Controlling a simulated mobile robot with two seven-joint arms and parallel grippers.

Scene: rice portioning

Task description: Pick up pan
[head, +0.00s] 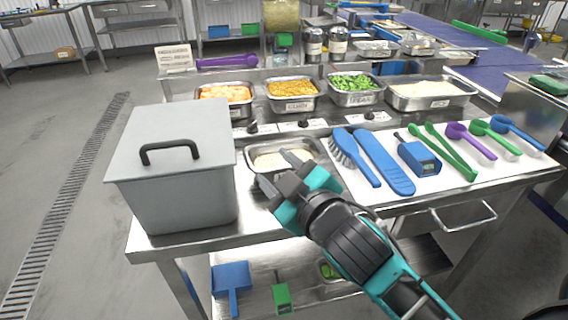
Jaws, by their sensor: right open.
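A shallow metal pan (256,150) with pale, rice-like contents sits on the steel table, between the grey lidded box and the tools. My right gripper (276,170) is open over the pan's near side, with its fingers pointing into or just above it. The gripper hides part of the pan's near rim and contents. I cannot tell whether a finger touches the rim. My left gripper does not show.
A grey box (185,192) with a black handle stands close on the left. A blue brush (352,157), blue paddle (384,162) and several utensils lie on a white mat (409,199) at right. Food pans, including one of peas (355,84), line the back.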

